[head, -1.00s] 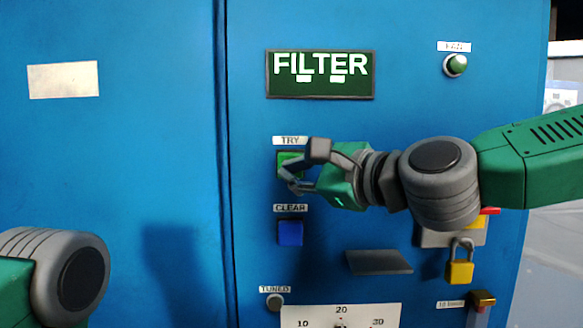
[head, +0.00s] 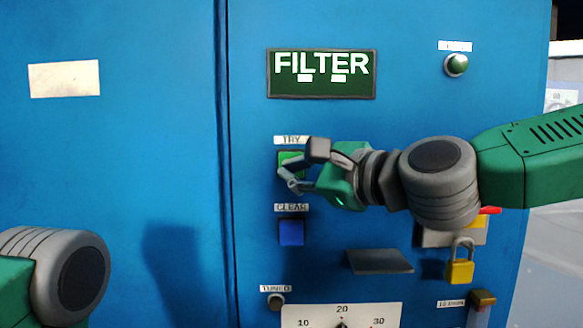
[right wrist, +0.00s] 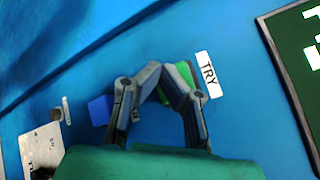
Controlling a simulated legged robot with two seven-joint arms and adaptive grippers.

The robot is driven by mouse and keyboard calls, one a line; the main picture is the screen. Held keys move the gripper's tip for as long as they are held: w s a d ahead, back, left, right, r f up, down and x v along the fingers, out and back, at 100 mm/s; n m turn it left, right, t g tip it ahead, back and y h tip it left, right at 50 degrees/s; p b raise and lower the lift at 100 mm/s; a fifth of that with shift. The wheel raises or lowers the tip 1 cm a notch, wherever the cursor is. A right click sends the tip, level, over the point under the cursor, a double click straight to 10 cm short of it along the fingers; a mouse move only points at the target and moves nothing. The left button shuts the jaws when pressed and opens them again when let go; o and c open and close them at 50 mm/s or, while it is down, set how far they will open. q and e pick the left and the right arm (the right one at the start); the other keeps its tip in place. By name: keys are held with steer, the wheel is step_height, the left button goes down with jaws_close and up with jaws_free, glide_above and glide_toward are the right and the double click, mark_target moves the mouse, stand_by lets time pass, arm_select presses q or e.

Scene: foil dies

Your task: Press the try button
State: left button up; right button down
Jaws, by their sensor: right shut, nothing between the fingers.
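The green try button (head: 287,157) sits on the blue panel under a white TRY label (head: 291,140). My right gripper (head: 288,180) is shut and empty, with its fingertips in front of the button and covering part of it. In the right wrist view the button (right wrist: 183,76) shows as a green strip behind the fingers, beside the TRY label (right wrist: 208,74). I cannot tell whether the fingertips touch the button. At the lower left only a joint of my left arm shows; its gripper is out of view.
A blue clear button (head: 291,232) is just below. A dark FILTER display (head: 320,87) is above. A grey ledge (head: 379,261), a yellow padlock (head: 460,267) and a dial plate (head: 341,312) are lower down. A green lamp (head: 456,65) is at the upper right.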

stand_by(0.4)
steer(key=shift+w, duration=0.35)
steer(key=shift+w, duration=0.55)
stand_by(0.6)
steer(key=shift+s, duration=0.95)
steer(key=shift+s+b, duration=0.45)
steer(key=shift+s, duration=2.05)
